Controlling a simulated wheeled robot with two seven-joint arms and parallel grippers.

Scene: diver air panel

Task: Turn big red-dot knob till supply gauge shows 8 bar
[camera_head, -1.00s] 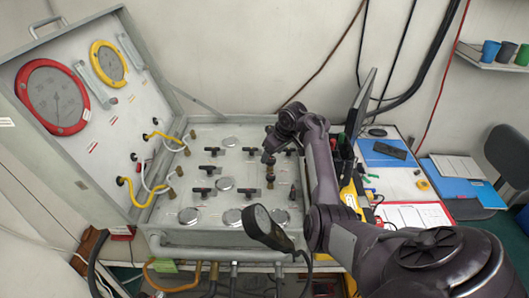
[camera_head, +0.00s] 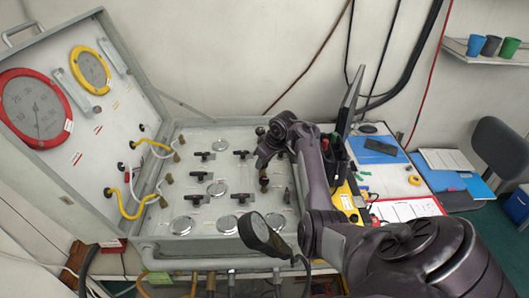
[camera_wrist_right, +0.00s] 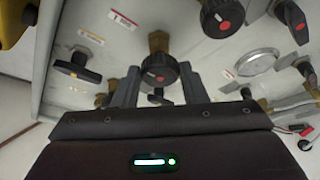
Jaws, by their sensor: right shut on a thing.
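My right gripper (camera_wrist_right: 158,88) is shut on a black round knob (camera_wrist_right: 158,70) with a small red dot, one finger on each side of it. In the head view my right gripper (camera_head: 263,162) reaches down onto the right part of the panel and hides most of that knob. A large red-rimmed gauge (camera_head: 20,108) and a smaller yellow-rimmed gauge (camera_head: 90,72) sit in the open lid at left. My left gripper is out of view.
Other red-dot knobs (camera_wrist_right: 222,17) and a dark T-handle (camera_wrist_right: 77,66) stand close around the held knob. Several T-handles (camera_head: 242,195) and round metal discs (camera_head: 181,225) cover the panel. A monitor (camera_head: 353,100) and a desk with papers (camera_head: 405,209) lie to the right.

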